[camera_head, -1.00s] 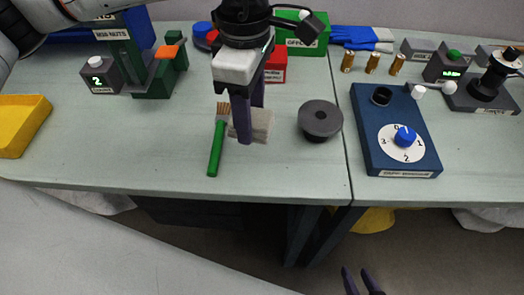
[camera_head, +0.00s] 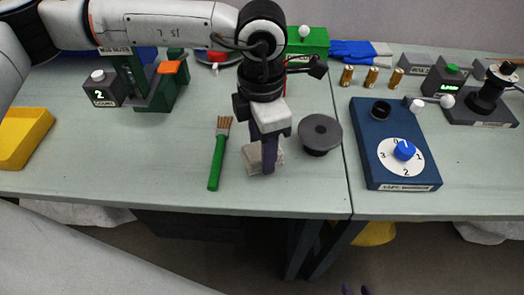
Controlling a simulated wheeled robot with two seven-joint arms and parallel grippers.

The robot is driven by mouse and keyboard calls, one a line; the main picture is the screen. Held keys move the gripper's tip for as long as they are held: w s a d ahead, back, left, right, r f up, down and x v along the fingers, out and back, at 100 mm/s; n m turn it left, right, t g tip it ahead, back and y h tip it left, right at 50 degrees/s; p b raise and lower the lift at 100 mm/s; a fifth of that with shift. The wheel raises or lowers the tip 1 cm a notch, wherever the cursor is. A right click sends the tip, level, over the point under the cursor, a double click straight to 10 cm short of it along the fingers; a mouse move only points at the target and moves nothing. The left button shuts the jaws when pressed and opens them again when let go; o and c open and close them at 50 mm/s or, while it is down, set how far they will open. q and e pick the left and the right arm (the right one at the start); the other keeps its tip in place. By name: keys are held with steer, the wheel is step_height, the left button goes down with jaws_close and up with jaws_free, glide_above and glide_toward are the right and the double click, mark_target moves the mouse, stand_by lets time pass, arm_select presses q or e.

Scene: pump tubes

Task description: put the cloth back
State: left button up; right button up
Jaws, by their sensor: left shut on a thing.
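The cloth (camera_head: 252,157) is a small pale grey-beige folded pad in the head view. It is at the front middle of the bench, between the green-handled brush and the dark round knob-like piece. My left gripper (camera_head: 267,166) points down at it, and its dark fingers are shut on it. The fingers cover part of the cloth. I cannot tell whether the cloth touches the bench top. My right gripper (camera_head: 357,291) shows only as dark fingertips at the bottom edge, well below the bench and away from the cloth. Its opening is not clear.
A green brush (camera_head: 217,160) lies just left of the cloth. A dark round piece (camera_head: 320,133) stands close on the right. A blue dial box (camera_head: 392,178) is farther right, and a yellow tray (camera_head: 24,138) is far left. The bench (camera_head: 120,160) is clear between tray and brush.

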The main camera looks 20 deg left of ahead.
arm_select(q)
steer(key=shift+f, duration=1.05)
steer(key=shift+f, duration=0.1)
steer(key=shift+f+b, duration=0.15)
steer(key=shift+b, duration=0.15)
steer(key=o, duration=1.1)
step_height(320, 180, up, 13)
steer(key=shift+f, duration=0.2)
